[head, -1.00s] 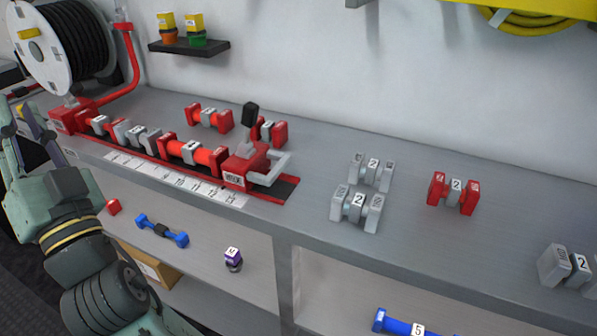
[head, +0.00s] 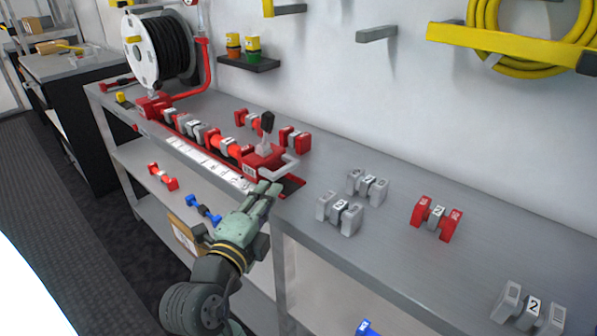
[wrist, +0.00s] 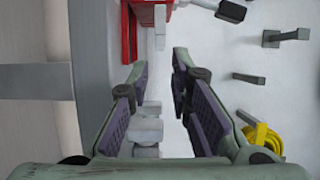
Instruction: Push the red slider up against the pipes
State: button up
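The red slider (head: 263,163), with a black-topped lever and a pale grey bar handle (head: 284,172), sits at the right part of the red rail. The row of red and grey pipes (head: 197,131) lies along the rail to its left. The slider is close to the end red pipe (head: 225,146); I cannot tell whether they touch. My gripper (head: 270,189) is just in front of the slider's handle, near the shelf edge. In the wrist view my gripper (wrist: 158,66) is open and empty, with the slider (wrist: 128,35) and handle (wrist: 160,28) beyond the fingertips.
Grey couplings (head: 340,215) and a red coupling (head: 436,217) stand on the grey top right of the rail. A hose reel (head: 150,50) stands at the far left end. Wall brackets (head: 376,34) are above; the lower shelf holds small parts.

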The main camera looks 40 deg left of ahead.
aim_at(282, 174)
jog(key=p+x, duration=0.3)
jog(key=x, duration=0.7)
jog(key=shift+w+a, duration=0.15)
jog(key=shift+w, duration=0.05)
grip_shut()
jog(key=shift+f, duration=0.1)
